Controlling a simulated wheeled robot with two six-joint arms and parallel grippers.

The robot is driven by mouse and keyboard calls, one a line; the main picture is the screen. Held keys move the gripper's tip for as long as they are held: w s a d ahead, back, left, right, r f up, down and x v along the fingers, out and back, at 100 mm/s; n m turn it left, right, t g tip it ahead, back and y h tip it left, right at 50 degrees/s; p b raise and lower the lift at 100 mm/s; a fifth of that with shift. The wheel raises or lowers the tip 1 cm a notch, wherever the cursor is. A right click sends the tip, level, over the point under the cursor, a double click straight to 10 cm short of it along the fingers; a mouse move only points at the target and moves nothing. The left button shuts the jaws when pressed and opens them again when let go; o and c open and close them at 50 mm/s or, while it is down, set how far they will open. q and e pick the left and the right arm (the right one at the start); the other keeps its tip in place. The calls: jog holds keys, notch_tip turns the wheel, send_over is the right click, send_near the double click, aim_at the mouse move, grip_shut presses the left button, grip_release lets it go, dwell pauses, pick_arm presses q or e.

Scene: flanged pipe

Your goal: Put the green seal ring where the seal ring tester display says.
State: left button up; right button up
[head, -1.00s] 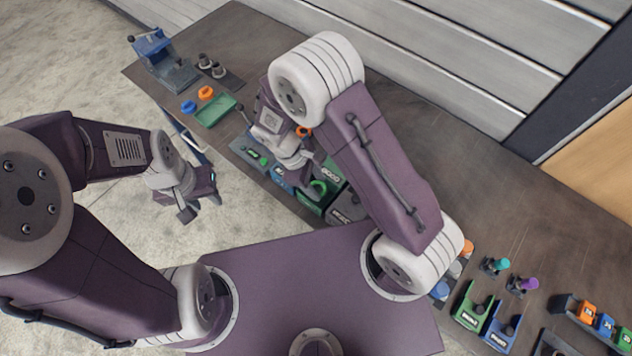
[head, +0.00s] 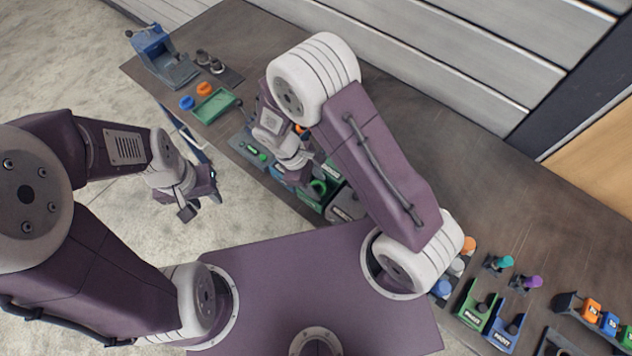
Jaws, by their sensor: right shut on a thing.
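A green seal ring (head: 318,187) shows over the green bin (head: 310,204), at the fingers of my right gripper (head: 306,184). My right gripper is shut on it; my wrist hides part of the grip. I cannot tell whether the ring touches the bin. A dark bin (head: 345,205) stands to the right of the green one; its label is too small to read. A dark unit with a small green patch (head: 256,152), perhaps the tester, is partly hidden by my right wrist; any display text is unreadable. My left gripper (head: 202,203) is open and empty, off the table edge over the floor.
Green (head: 475,308) and blue (head: 503,328) holders stand at the lower right. The table's back middle right is clear.

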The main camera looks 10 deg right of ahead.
jog(key=shift+f, duration=0.25)
jog(key=o, duration=1.4)
jog(key=shift+c, duration=1.3)
jog(key=shift+o, duration=0.8)
